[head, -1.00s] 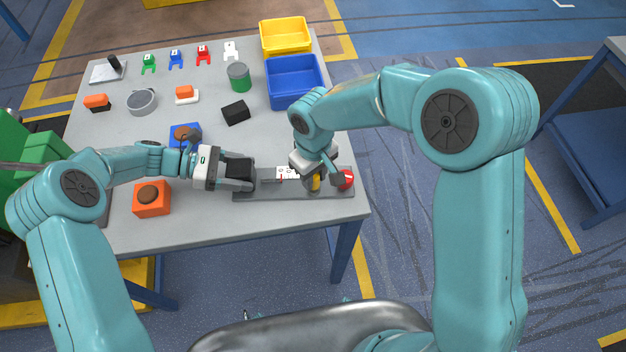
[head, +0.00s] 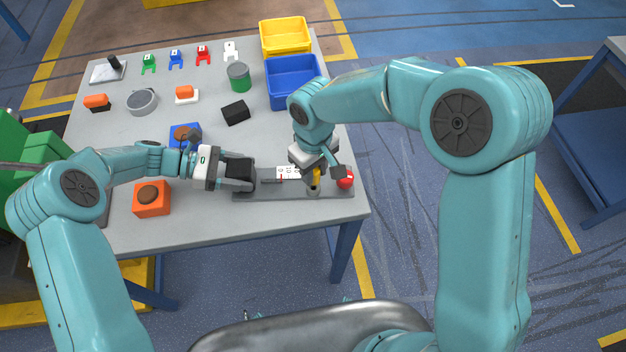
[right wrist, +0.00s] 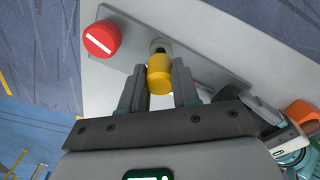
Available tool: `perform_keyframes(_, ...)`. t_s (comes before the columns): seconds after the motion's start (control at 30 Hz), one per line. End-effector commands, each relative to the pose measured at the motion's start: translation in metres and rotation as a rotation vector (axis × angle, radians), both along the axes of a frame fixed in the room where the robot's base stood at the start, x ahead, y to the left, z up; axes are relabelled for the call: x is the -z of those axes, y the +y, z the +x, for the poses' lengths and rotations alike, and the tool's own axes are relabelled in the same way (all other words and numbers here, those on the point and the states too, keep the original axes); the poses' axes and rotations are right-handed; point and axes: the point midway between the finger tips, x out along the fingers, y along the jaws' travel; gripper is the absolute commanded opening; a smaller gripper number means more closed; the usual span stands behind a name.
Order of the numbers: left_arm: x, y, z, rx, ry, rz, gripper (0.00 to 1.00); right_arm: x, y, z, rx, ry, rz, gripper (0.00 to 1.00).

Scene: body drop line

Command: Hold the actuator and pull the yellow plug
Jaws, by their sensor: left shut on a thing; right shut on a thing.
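My left gripper (head: 246,178) is shut on the actuator at the left end of a long grey plate (head: 285,192). The jaws hide most of the actuator; a thin dark rod (head: 267,181) shows to their right. My right gripper (head: 315,180) points down and is shut on the yellow plug (head: 316,176). The right wrist view shows the plug (right wrist: 160,76) between both fingers. Its dark end is at a grey round socket (right wrist: 160,46); I cannot tell whether it is fully out.
A red knob (head: 346,180) stands at the plate's right end, close beside my right gripper. A white marked panel (head: 288,172) lies behind the plate. An orange box (head: 152,198) is left of the plate. Blue (head: 294,82) and yellow (head: 286,36) bins stand at the back right.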

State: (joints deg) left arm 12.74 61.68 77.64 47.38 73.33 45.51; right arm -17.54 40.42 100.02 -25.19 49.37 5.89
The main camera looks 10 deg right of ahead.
Motion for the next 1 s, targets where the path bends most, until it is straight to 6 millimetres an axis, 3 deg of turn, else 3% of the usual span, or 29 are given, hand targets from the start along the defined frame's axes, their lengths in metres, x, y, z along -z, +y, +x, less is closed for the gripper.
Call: perform_keyframes(1.0,0.004,0.000,-0.001,0.000,0.007,0.004,0.18,-0.067,0.001,0.001,-0.001,-0.003,0.002,0.00)
